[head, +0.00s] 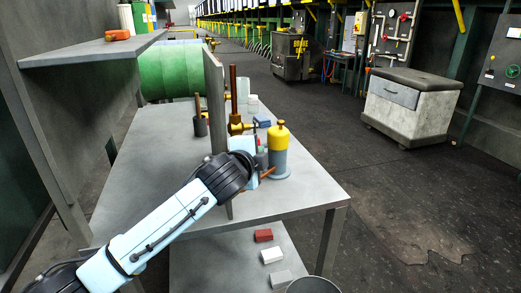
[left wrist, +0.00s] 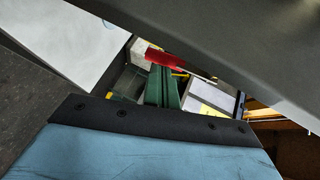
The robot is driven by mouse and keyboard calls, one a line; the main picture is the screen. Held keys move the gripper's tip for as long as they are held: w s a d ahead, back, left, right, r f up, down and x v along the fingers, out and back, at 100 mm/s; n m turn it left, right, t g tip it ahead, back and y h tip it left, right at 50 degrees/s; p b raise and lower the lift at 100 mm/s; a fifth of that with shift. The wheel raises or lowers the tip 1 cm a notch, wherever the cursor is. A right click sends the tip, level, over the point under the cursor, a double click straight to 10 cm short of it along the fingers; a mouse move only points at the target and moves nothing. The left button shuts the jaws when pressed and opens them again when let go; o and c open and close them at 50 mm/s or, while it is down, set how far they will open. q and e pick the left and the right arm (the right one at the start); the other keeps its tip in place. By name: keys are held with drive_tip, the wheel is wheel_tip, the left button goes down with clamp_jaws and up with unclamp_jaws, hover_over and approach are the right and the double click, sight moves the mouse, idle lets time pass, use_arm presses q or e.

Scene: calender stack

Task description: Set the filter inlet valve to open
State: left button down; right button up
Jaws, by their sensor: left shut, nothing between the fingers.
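A grey filter canister with a yellow cap (head: 279,150) stands upright on the grey table. A brass fitting (head: 240,127) at the foot of a copper pipe (head: 233,90) is behind it to the left. I cannot tell for certain which part is the filter inlet valve; my wrist partly covers this area. My left gripper (head: 246,165) is low over the table, just left of the canister, shut and empty; its fingertips are mostly hidden. In the left wrist view a red bar-like part (left wrist: 165,59) shows beyond a dark slanting surface. My right gripper is out of view.
An upright grey panel (head: 214,100) stands on the table close beside my left forearm. A shelf (head: 95,50) juts out above left. A green tank (head: 170,70) is behind. Red, white and grey blocks lie on the lower shelf (head: 215,270). Open floor lies right.

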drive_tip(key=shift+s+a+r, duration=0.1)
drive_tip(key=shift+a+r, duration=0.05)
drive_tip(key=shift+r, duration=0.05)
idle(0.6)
